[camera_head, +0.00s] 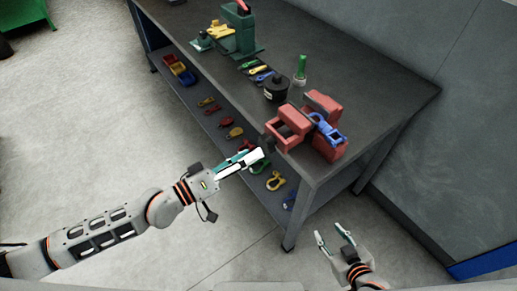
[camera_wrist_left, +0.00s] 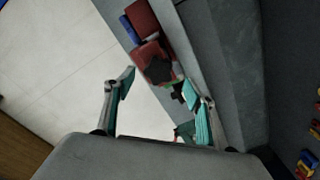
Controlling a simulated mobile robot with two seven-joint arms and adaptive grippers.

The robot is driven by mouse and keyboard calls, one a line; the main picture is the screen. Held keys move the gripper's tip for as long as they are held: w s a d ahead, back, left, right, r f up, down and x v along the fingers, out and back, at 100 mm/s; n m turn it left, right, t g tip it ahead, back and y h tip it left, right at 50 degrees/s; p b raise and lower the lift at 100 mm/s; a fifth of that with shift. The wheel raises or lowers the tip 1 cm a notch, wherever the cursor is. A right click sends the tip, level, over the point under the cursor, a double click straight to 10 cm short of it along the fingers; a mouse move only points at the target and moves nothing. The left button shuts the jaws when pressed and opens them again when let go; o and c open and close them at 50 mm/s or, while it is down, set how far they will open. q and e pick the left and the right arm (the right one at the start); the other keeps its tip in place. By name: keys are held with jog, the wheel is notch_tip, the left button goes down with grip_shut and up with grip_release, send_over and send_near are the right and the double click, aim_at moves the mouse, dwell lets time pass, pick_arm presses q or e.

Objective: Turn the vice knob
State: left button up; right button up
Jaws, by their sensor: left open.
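A red bench vice (camera_head: 332,148) sits at the near corner of the dark workbench, with a blue part (camera_head: 328,130) on its right side. A dark knob-like piece (camera_head: 268,141) sticks out at its left end, partly behind my gripper. In the left wrist view the vice (camera_wrist_left: 144,20) is at the top, and the dark piece (camera_wrist_left: 158,70) lies between and beyond the fingertips. My left gripper (camera_head: 260,157) is open beside the bench edge, close to this piece; contact cannot be told. My right gripper (camera_head: 329,233) is open and empty, low in front of the bench.
The workbench (camera_head: 360,88) carries a black round container (camera_head: 276,88), a green-topped bottle (camera_head: 300,72), small tools and a green machine (camera_head: 240,32) farther back. A lower shelf (camera_head: 205,112) holds bins and several shackles.

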pick_arm(q)
jog(key=v, duration=0.7)
jog(key=shift+s, duration=0.1)
jog(key=w+a+f+m+t+y, duration=0.1)
jog(key=a+f+m+t+y, duration=0.25)
jog(key=m, duration=1.25)
jog(key=w+a+f+m+t+y, duration=0.1)
jog(key=w+a+f+m+y, duration=0.3)
jog(key=m, duration=1.2)
jog(key=s+a+f+n+g+y, duration=0.2)
jog(key=s+f+n, duration=0.5)
jog(key=n, duration=0.7)
jog(key=s+a+f+n+g+y, duration=0.2)
jog(key=s+f+n, duration=0.5)
jog(key=n, duration=0.8)
jog(key=shift+s+a+f+g+y, duration=0.35)
jog(key=shift+a+y, duration=0.2)
jog(key=shift+a, duration=0.35)
